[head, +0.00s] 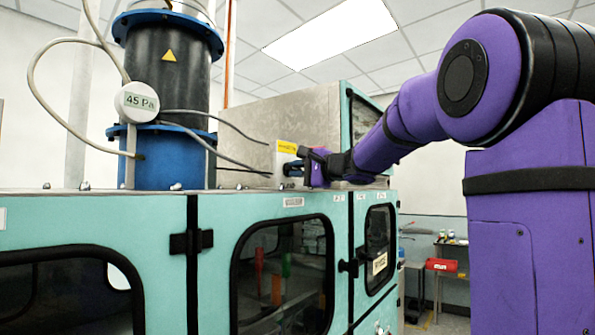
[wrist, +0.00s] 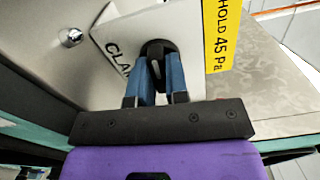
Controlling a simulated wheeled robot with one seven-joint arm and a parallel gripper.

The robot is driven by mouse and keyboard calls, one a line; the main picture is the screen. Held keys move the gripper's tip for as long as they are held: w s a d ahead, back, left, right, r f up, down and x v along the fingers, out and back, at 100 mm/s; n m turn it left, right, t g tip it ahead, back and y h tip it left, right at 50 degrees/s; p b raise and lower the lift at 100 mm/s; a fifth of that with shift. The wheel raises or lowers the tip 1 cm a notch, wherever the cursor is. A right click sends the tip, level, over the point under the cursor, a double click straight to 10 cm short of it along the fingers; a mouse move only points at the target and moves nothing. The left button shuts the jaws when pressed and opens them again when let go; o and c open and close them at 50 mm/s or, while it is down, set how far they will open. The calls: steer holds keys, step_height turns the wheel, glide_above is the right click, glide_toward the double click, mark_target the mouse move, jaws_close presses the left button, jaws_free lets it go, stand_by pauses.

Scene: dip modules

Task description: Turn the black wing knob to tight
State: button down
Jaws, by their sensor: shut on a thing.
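The black wing knob (wrist: 158,50) sits on a pale plate (wrist: 110,40) lettered "CLA…", the rest of the word being hidden. My gripper (wrist: 158,72) is shut on the knob, with its blue fingers on either side of it in the wrist view. The fingers and the knob's dark shape cover most of its wings, so I cannot tell its exact angle.
A yellow label reading "HOLD 45 Pa" (wrist: 219,35) is beside the plate. A round gauge (head: 137,102) reads 45 Pa. Grey cables (head: 215,150) run close to my gripper. The teal cabinet (head: 100,225) lies below, with its top edge near my gripper.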

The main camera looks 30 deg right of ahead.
steer(key=shift+f+n, duration=0.1)
steer(key=shift+n, duration=0.4)
steer(key=c, duration=1.1)
jaws_free()
steer(key=shift+s, duration=0.1)
steer(key=v, duration=1)
steer(key=shift+s+d, duration=0.15)
steer(key=shift+s, duration=0.15)
